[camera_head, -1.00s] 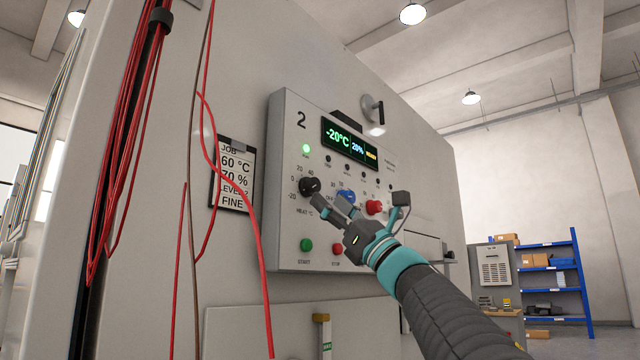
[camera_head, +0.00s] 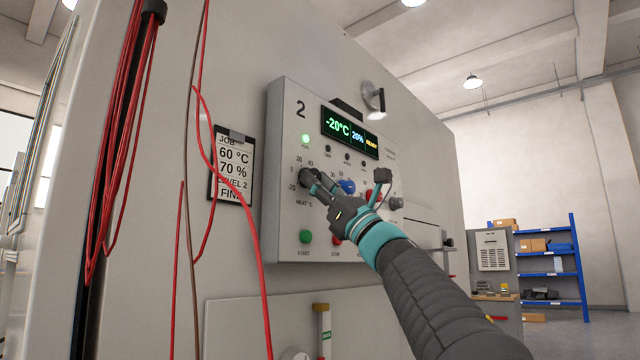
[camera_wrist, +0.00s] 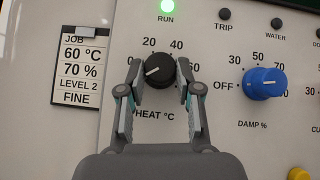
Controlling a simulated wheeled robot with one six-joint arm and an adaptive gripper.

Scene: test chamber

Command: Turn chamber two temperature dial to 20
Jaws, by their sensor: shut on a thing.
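The black temperature dial (camera_head: 306,177), marked HEAT °C, is on the panel (camera_head: 286,120) numbered 2. In the wrist view the dial (camera_wrist: 157,74) shows a white line running left and slightly down. My gripper (camera_head: 315,178) is shut on the dial, with one finger on each side in the wrist view (camera_wrist: 160,67). The display (camera_head: 349,132) reads -20°C, 20% and READY.
A blue DAMP % knob (camera_wrist: 264,83) sits close right of the dial. A green START button (camera_head: 306,237) is below. A job card (camera_head: 233,170) reads 60 °C, 70 %, LEVEL 2, FINE. Red cables (camera_head: 216,160) hang left of the panel.

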